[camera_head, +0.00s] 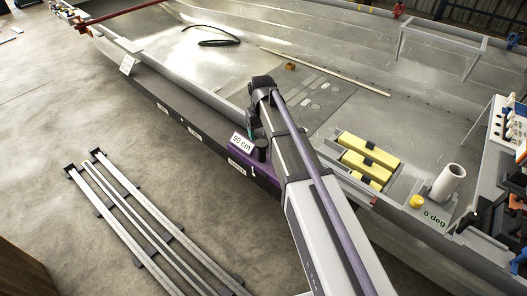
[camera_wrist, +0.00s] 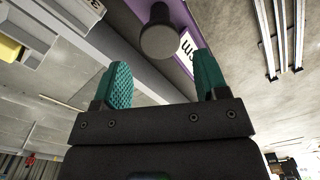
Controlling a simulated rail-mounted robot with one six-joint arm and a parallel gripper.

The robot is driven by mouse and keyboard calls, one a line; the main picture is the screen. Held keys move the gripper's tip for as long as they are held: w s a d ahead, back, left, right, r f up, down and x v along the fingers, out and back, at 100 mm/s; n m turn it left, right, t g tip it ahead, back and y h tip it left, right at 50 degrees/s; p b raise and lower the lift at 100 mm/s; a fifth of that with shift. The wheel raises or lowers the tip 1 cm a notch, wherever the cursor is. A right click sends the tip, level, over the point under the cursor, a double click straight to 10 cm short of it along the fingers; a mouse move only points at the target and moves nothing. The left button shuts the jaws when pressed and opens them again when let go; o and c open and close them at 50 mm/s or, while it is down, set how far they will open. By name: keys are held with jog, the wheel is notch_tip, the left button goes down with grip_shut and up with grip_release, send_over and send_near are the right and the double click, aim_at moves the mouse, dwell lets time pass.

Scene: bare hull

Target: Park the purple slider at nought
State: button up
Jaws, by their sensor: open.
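The purple slider (camera_head: 266,168) sits on the dark rail (camera_head: 180,118) along the hull's near edge. It bears a dark round knob (camera_head: 261,149) and a white tag reading about "90 cm" (camera_head: 241,142), though the first digit is unclear. My gripper (camera_head: 251,128) is beside the knob, partly hidden by my arm. In the wrist view my gripper (camera_wrist: 164,76) is open, with two teal fingers apart and nothing between the pads. The knob (camera_wrist: 158,36) shows just beyond the fingertips, with the purple slider (camera_wrist: 178,12) behind it. Small white labels along the rail are too small to read.
Yellow blocks (camera_head: 368,157), a white cylinder (camera_head: 447,183) and a "0 deg" tag (camera_head: 434,217) are right of my arm. Metal bars (camera_head: 142,218) lie on the floor at left. A white tag (camera_head: 127,64) is at the rail's far end.

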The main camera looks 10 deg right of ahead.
aim_at(262, 142)
notch_tip(262, 142, down, 8)
jog(key=b, duration=0.6)
jog(key=shift+f, duration=0.1)
jog(key=shift+c, duration=0.3)
jog(key=shift+w, duration=0.1)
grip_shut()
